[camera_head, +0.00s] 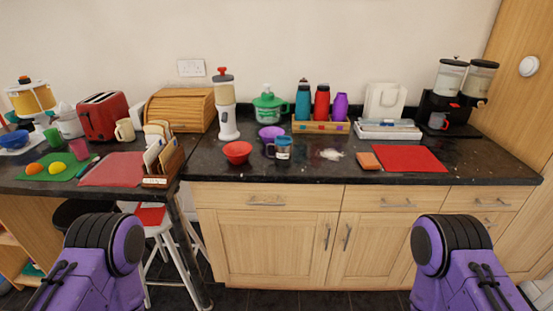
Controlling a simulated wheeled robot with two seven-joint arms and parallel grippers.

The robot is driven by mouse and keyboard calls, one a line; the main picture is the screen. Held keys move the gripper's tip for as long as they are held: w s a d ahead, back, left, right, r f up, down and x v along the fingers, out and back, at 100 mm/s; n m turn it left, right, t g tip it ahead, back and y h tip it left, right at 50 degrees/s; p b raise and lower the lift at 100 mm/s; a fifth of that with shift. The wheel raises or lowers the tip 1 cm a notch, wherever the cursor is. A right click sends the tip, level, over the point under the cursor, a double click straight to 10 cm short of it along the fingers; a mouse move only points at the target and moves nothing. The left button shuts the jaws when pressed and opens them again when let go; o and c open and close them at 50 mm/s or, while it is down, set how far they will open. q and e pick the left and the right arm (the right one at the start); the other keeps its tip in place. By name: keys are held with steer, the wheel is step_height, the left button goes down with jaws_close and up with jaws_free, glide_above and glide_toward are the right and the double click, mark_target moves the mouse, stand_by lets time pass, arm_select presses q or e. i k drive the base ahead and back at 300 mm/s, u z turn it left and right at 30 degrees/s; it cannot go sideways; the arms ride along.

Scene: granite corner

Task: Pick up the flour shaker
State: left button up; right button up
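What looks like the flour shaker (282,148) is a small cup with a side handle and a dark blue band. It stands upright on the dark granite counter (300,171), near the front edge. It is right of a red bowl and left of a patch of white powder (331,154). Nothing holds it. Only purple links of my two arms show at the lower left and lower right; both grippers are out of view.
Close to the shaker are a red bowl (237,152) and a purple bowl (271,132). Behind stand a green lidded pot (269,109) and a wooden rack (305,127) of bottles. An orange sponge (369,161) and red mat (410,158) lie right. Cabinets front the counter.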

mark_target(282, 157)
steer(key=u, duration=0.85)
steer(key=i, duration=0.6)
steer(key=z, duration=1.05)
